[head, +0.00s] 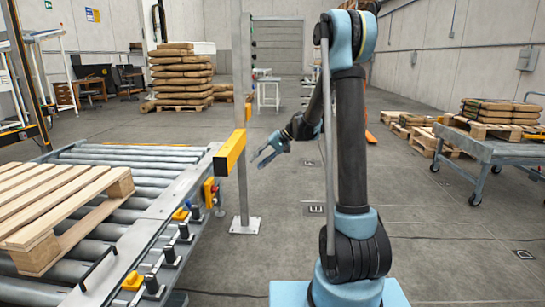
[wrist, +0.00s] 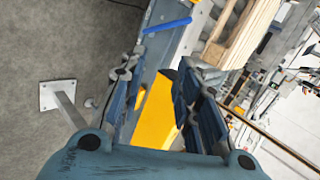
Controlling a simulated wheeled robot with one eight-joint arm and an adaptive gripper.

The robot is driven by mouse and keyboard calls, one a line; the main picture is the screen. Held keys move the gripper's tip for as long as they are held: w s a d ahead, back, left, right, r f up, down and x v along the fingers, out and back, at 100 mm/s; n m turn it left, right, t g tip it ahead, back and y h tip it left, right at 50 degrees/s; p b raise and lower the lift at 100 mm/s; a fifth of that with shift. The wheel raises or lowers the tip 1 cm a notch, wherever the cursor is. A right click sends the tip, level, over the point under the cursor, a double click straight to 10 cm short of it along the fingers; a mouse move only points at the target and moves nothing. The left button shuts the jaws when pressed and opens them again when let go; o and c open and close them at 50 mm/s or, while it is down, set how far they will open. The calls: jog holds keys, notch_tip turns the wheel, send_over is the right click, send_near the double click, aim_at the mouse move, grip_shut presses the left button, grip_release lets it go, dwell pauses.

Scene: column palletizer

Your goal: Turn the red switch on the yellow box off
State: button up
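A small yellow box (head: 209,192) with a bit of red at its right edge sits on the right side of the roller conveyor in the head view. The red part looks like the switch, but it is too small to tell its position. My gripper (head: 259,160) is open and empty, in the air to the right of the post and above the small box's height. In the wrist view, my gripper (wrist: 157,70) has its two fingers apart, with a yellow surface (wrist: 155,115) beyond them. No red switch can be made out there.
A metal post (head: 241,190) carrying a long yellow bar (head: 230,152) stands between my gripper and the conveyor (head: 165,205). A wooden pallet (head: 55,205) lies on the rollers. A cart (head: 490,150) stands at the right. The floor behind my gripper is clear.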

jog(key=s+d+r+t+h, duration=0.1)
jog(key=s+d+r+h, duration=0.15)
jog(key=s+d, duration=0.65)
jog(key=s+d+r+t+h, duration=0.1)
jog(key=s+d+h, duration=0.25)
jog(key=s, duration=0.85)
jog(key=s+d+f+h, duration=0.1)
jog(key=s+d+f, duration=0.2)
jog(key=s, duration=0.3)
jog(key=s+d+f+h, duration=0.1)
jog(key=s+d+f, duration=0.2)
jog(key=s+d, duration=0.2)
jog(key=s+d+f+m+h, duration=0.1)
jog(key=s+d+f, duration=0.2)
jog(key=s, duration=0.4)
jog(key=shift+d+t+h, duration=0.3)
jog(key=shift+d+t, duration=0.1)
jog(key=shift+d, duration=0.3)
jog(key=shift+w+f, duration=0.2)
jog(key=shift+w, duration=0.2)
jog(key=shift+o, duration=0.4)
